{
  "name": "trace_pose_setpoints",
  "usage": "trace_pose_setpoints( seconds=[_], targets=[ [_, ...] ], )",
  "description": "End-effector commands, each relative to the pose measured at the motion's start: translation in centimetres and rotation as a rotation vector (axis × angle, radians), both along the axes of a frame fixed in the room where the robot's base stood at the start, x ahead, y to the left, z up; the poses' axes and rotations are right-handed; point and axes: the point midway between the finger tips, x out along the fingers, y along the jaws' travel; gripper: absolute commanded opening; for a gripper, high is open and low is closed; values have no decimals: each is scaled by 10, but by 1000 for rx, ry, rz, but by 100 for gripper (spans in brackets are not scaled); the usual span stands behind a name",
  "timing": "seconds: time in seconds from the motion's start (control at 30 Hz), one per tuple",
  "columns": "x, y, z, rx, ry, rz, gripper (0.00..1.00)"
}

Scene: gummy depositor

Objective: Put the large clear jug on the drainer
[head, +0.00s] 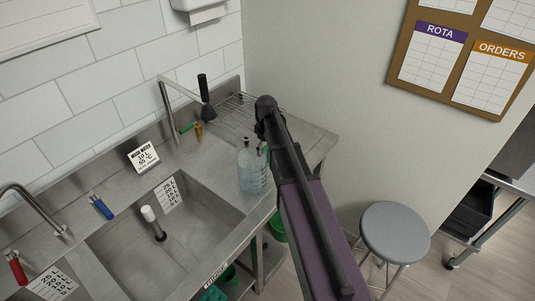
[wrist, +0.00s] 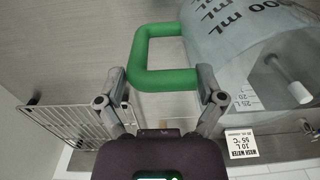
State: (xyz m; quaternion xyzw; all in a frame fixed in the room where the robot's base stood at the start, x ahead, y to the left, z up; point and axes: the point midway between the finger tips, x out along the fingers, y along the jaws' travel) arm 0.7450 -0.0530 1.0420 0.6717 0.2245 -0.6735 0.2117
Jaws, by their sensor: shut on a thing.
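The large clear jug (head: 252,172) is bluish and see-through, with a green handle. In the head view it is at the right end of the sink, in front of the drainer; I cannot tell whether its base touches the steel. My gripper (head: 263,150) is at its handle side, partly hidden by my arm. In the wrist view the jug (wrist: 235,38) fills the upper right, and my gripper (wrist: 165,85) is shut on its green handle (wrist: 165,78), a finger at each side. The drainer (head: 234,112) is a wire rack behind the jug; it also shows in the wrist view (wrist: 75,122).
The sink basin (head: 120,255) holds a white-topped upright piece (head: 153,224). A wash water sign (head: 143,156) stands behind the basin. A grey stool (head: 395,232) is at right.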

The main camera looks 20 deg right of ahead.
Motion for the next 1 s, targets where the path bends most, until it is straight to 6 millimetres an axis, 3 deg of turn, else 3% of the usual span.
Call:
trace_pose_setpoints(
  seconds=[0.1,0.67,0.7,1.0],
  targets=[
    [0,0,-8,0,0,0,26],
    [0,0,-13,0,0,0,26],
    [0,0,-11,0,0,1,99],
    [0,0,-11,0,0,1,100]
  ],
)
